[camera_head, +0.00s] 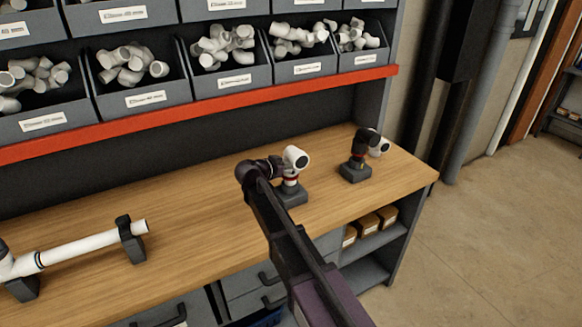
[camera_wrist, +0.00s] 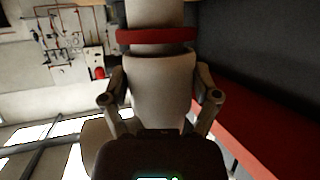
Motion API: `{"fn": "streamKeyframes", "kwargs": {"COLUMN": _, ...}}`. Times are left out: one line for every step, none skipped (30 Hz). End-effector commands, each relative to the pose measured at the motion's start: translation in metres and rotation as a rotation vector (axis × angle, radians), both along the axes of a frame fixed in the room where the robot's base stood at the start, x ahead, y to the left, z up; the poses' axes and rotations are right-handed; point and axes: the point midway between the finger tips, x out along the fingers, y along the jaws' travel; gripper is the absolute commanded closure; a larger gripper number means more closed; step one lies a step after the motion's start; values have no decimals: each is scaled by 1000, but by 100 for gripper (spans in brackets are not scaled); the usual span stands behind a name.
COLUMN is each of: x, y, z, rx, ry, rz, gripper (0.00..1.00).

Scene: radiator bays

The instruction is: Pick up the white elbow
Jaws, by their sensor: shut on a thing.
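A white elbow (camera_head: 297,158) with a round open end stands on a small dark grey holder (camera_head: 292,194) on the workbench, with a red band below it. My gripper (camera_head: 279,166) reaches it from the left side and is shut on it. In the wrist view, the white elbow (camera_wrist: 160,82) fills the middle between the two fingers of my gripper (camera_wrist: 162,97), with a red ring (camera_wrist: 155,36) around it. The elbow appears still at its holder; I cannot tell whether it is loose from it.
A white pipe (camera_head: 80,249) lies in clamps at left. Bins of white fittings (camera_head: 228,45) line the shelf above its red edge (camera_head: 220,107). The bench (camera_head: 190,190) between is clear.

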Motion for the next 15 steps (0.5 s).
{"fn": "streamKeyframes", "kwargs": {"x": 0, "y": 0, "z": 7, "rx": -1, "ry": -1, "rz": 0, "gripper": 72}}
{"fn": "streamKeyframes", "kwargs": {"x": 0, "y": 0, "z": 9, "rx": -1, "ry": -1, "rz": 0, "gripper": 72}}
{"fn": "streamKeyframes", "kwargs": {"x": 0, "y": 0, "z": 13, "rx": -1, "ry": -1, "rz": 0, "gripper": 72}}
{"fn": "streamKeyframes", "kwargs": {"x": 0, "y": 0, "z": 16, "rx": -1, "ry": -1, "rz": 0, "gripper": 72}}
{"fn": "streamKeyframes", "kwargs": {"x": 0, "y": 0, "z": 18, "rx": -1, "ry": -1, "rz": 0, "gripper": 72}}
{"fn": "streamKeyframes", "kwargs": {"x": 0, "y": 0, "z": 22, "rx": -1, "ry": -1, "rz": 0, "gripper": 72}}
{"fn": "streamKeyframes", "kwargs": {"x": 0, "y": 0, "z": 25, "rx": -1, "ry": -1, "rz": 0, "gripper": 72}}
{"fn": "streamKeyframes", "kwargs": {"x": 0, "y": 0, "z": 29, "rx": -1, "ry": -1, "rz": 0, "gripper": 72}}
{"fn": "streamKeyframes", "kwargs": {"x": 0, "y": 0, "z": 33, "rx": -1, "ry": -1, "rz": 0, "gripper": 72}}
{"fn": "streamKeyframes", "kwargs": {"x": 0, "y": 0, "z": 36, "rx": -1, "ry": -1, "rz": 0, "gripper": 72}}
{"fn": "streamKeyframes", "kwargs": {"x": 0, "y": 0, "z": 39, "rx": -1, "ry": -1, "rz": 0, "gripper": 72}}
{"fn": "streamKeyframes", "kwargs": {"x": 0, "y": 0, "z": 44, "rx": -1, "ry": -1, "rz": 0, "gripper": 72}}
{"fn": "streamKeyframes", "kwargs": {"x": 0, "y": 0, "z": 47, "rx": -1, "ry": -1, "rz": 0, "gripper": 72}}
{"fn": "streamKeyframes", "kwargs": {"x": 0, "y": 0, "z": 50, "rx": -1, "ry": -1, "rz": 0, "gripper": 72}}
{"fn": "streamKeyframes", "kwargs": {"x": 0, "y": 0, "z": 55, "rx": -1, "ry": -1, "rz": 0, "gripper": 72}}
